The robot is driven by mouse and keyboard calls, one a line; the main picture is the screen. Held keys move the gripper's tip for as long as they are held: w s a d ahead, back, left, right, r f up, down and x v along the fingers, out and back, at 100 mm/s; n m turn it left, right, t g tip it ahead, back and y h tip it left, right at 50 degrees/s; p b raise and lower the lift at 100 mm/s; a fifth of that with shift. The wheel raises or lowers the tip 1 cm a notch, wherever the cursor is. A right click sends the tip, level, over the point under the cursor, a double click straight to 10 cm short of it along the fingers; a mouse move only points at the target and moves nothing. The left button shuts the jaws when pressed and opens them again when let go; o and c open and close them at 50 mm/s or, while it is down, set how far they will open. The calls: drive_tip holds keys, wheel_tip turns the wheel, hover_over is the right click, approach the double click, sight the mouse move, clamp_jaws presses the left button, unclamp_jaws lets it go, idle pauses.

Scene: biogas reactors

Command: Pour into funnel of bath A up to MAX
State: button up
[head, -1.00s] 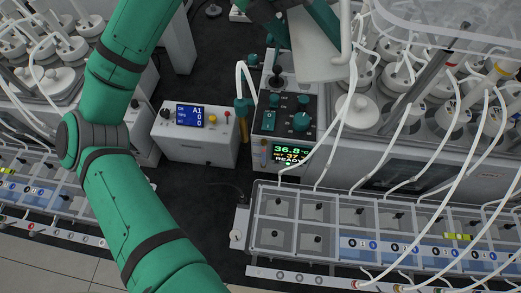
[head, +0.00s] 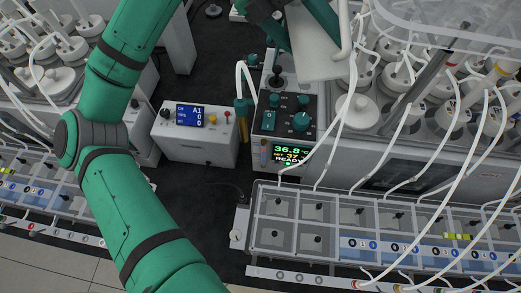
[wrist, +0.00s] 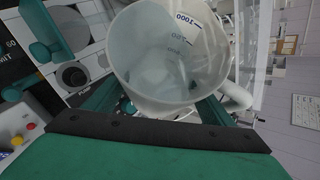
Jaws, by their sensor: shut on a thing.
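My gripper (wrist: 160,108) is shut on a translucent jug (wrist: 165,60) with blue scale marks up to 1000. In the wrist view I look into its mouth; how much liquid is inside is hard to tell. In the head view the jug (head: 322,55) hangs above the back of the bath controller (head: 285,120), its handle at the right. A dark round opening (wrist: 75,75), possibly the funnel, lies left of the jug in the wrist view. The controller display (head: 290,153) reads 36.8 and READY. A narrow strip, possibly a level gauge (head: 263,153), is beside it.
A small box with a blue A1 display (head: 190,115) stands left of the controller. Bottles with white tubes (head: 450,115) crowd the right. A clear-celled tray (head: 280,210) lies in front. Dark bench (head: 200,185) shows between.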

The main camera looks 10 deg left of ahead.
drive_tip(key=shift+w+f+n+g+h, duration=0.15)
drive_tip(key=shift+n+g+h, duration=0.35)
drive_tip(key=shift+g, duration=0.4)
idle(0.8)
drive_tip(key=shift+a, duration=0.1)
drive_tip(key=shift+f, duration=0.1)
drive_tip(key=shift+w+a+f+n+g+h, duration=0.1)
drive_tip(key=shift+w+f+n+g+h, duration=0.25)
drive_tip(key=shift+n+g+h, duration=0.35)
idle(1.6)
drive_tip(key=shift+s, duration=0.1)
drive_tip(key=m+t+y, duration=0.2)
drive_tip(key=shift+s+d+t, duration=0.2)
drive_tip(key=shift+s+t, duration=0.2)
